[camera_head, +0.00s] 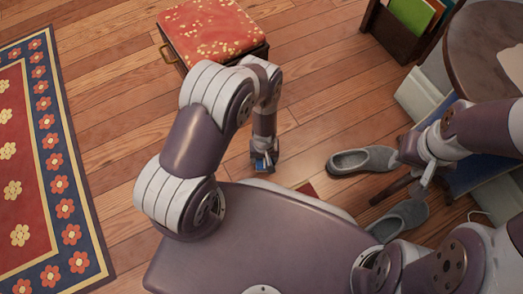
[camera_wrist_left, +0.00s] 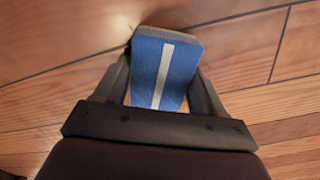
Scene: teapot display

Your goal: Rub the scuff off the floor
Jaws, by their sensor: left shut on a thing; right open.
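My left gripper (camera_head: 262,162) points down at the wooden floor (camera_head: 310,120), in front of the red-topped stool. It is shut on a blue block (camera_wrist_left: 180,75) with a pale stripe and a grey-brown end. The block sits between both fingers in the left wrist view, its far end at or close to the floor; I cannot tell if it touches. A small dark smudge shows on the floor beside the block's far left corner; I cannot tell whether it is the scuff or shadow. My right gripper (camera_head: 424,183) is open and empty, above the grey shoes.
A stool (camera_head: 212,32) stands beyond my left gripper. Grey slippers (camera_head: 362,160) lie to the right, near a round dark table (camera_head: 485,45) and a rack with folders (camera_head: 400,32). A patterned rug (camera_head: 60,190) covers the left. Bare floor lies between the rug and stool.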

